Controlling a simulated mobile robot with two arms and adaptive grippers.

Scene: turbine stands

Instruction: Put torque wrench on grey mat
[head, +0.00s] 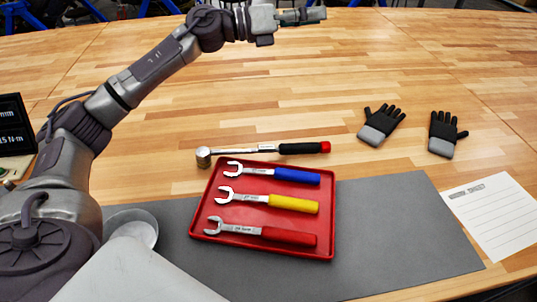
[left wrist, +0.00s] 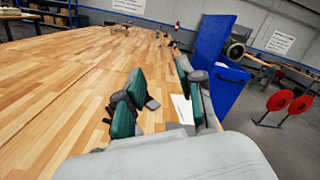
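The torque wrench (head: 250,150), with a round silver head at its left end and a black grip with a red end, lies on the wooden table just behind the red tray. The grey mat (head: 405,225) lies in front of it, partly under the tray and partly hidden by my arm. My left gripper (head: 303,15) is stretched out over the far part of the table, well away from the wrench. In the left wrist view the fingers of the left gripper (left wrist: 167,95) stand apart with nothing between them. My right gripper is not in view.
The red tray (head: 196,215) holds three open-ended wrenches with blue, yellow and red handles. Two gloves (head: 380,125) (head: 443,134) and a paper sheet (head: 492,215) lie at right. A round metal dish (head: 145,223) and a dark display (head: 14,125) are at left. The mat's right part is clear.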

